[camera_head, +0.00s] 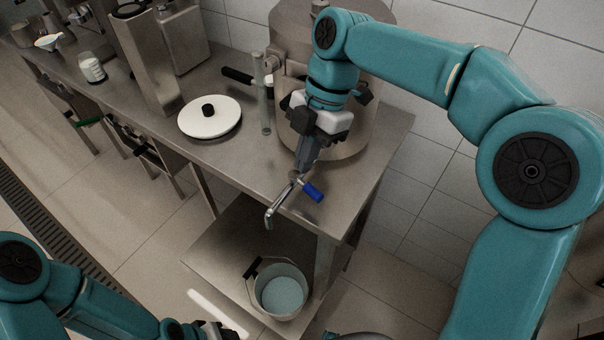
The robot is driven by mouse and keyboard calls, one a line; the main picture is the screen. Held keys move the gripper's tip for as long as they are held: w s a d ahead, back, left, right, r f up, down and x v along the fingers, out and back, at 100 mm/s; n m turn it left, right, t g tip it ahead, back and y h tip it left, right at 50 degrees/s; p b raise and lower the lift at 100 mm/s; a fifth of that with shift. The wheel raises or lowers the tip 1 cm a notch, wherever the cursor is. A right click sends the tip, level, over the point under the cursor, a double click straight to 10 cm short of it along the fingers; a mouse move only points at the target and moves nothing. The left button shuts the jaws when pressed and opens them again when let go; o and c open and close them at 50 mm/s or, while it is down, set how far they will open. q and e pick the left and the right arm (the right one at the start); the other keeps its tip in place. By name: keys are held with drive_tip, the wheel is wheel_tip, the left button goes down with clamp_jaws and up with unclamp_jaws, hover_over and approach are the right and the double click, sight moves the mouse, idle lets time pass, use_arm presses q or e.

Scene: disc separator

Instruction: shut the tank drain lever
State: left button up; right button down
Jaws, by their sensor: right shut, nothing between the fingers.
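The steel tank (345,147) stands on the steel bench at the back right, partly hidden behind my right arm. Its drain spout (271,213) reaches out over the bench's front edge and bends down. The drain lever has a blue grip (313,192) that sticks out to the right of the spout, across the pipe. My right gripper (298,176) is shut and empty, pointing down just above the valve beside the blue grip; I cannot tell if it touches. My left gripper (222,331) is at the bottom edge, mostly cut off, far from the lever.
A bucket (251,291) with pale liquid stands on the lower shelf below the spout. A white round lid with a black knob (209,117) and a clear upright tube (265,100) are on the bench left of the tank. A tiled wall is behind.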

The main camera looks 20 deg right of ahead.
sight(314, 191)
wheel_tip(314, 191, down, 10)
drive_tip(key=shift+s+d+f, duration=0.1)
drive_tip(key=shift+d, duration=0.05)
drive_tip(key=shift+w+d, duration=0.2)
drive_tip(key=shift+s+a, duration=0.1)
drive_tip(key=shift+s, duration=0.05)
drive_tip(key=shift+w+d+f, duration=0.1)
drive_tip(key=shift+w+d, duration=0.25)
drive_tip(key=shift+d, duration=0.5)
